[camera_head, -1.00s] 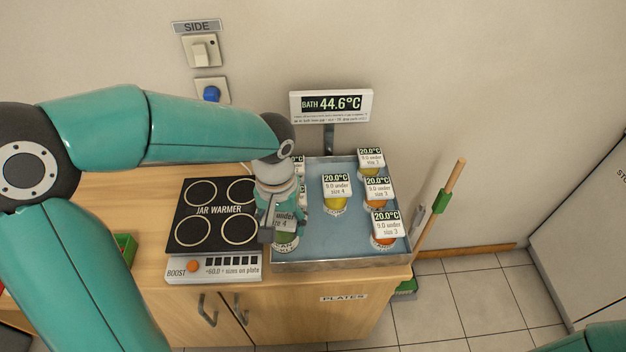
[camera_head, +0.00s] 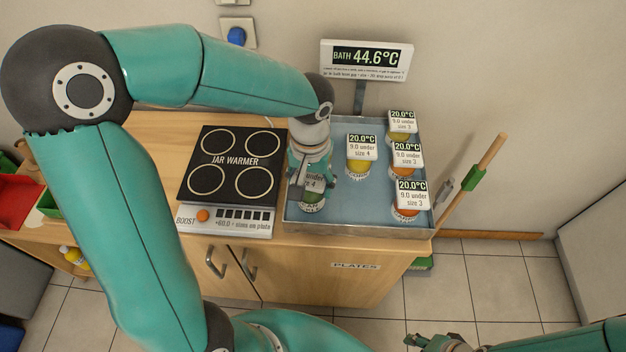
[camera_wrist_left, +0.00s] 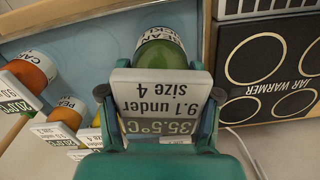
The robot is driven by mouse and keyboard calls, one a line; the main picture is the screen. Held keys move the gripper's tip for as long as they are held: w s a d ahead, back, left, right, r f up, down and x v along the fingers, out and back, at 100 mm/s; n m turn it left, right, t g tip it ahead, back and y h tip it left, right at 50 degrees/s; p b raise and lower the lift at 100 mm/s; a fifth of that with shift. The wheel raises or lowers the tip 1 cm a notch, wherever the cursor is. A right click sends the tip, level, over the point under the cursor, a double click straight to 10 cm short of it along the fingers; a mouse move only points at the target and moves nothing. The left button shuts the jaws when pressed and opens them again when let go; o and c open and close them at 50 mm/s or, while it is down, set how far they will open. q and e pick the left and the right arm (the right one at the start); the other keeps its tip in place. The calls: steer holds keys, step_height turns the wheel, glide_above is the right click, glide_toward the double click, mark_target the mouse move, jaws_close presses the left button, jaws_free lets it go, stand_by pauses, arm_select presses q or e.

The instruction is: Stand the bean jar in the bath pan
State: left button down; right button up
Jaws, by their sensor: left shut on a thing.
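The bean jar (camera_head: 312,197) is green, with a white label, and is inside the front left corner of the blue bath pan (camera_head: 345,210). It looks upright; I cannot tell whether its base rests on the pan floor. My left gripper (camera_head: 309,178) is shut on it from above and hides its upper part. In the left wrist view the bean jar (camera_wrist_left: 162,48) is between the fingers of the left gripper (camera_wrist_left: 160,96), behind a tag reading 35.5°C, 9.1 under, size 4. My right gripper (camera_head: 440,342) shows at the bottom edge, partly cut off.
Several other tagged jars, including a yellow jar (camera_head: 358,168) and an orange jar (camera_head: 405,210), stand in the pan. The jar warmer (camera_head: 232,180) is left of it, its plates empty. A bath display (camera_head: 366,60) stands behind; a wooden stick (camera_head: 475,180) leans at the right.

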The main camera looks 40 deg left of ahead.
arm_select(q)
steer(key=shift+f+b, duration=0.2)
steer(key=shift+b, duration=0.1)
steer(key=shift+f+b, duration=1.1)
steer(key=shift+f, duration=0.15)
steer(key=shift+c, duration=0.8)
jaws_free()
step_height(320, 180, up, 7)
steer(key=p, duration=0.5)
steer(key=shift+r, duration=0.15)
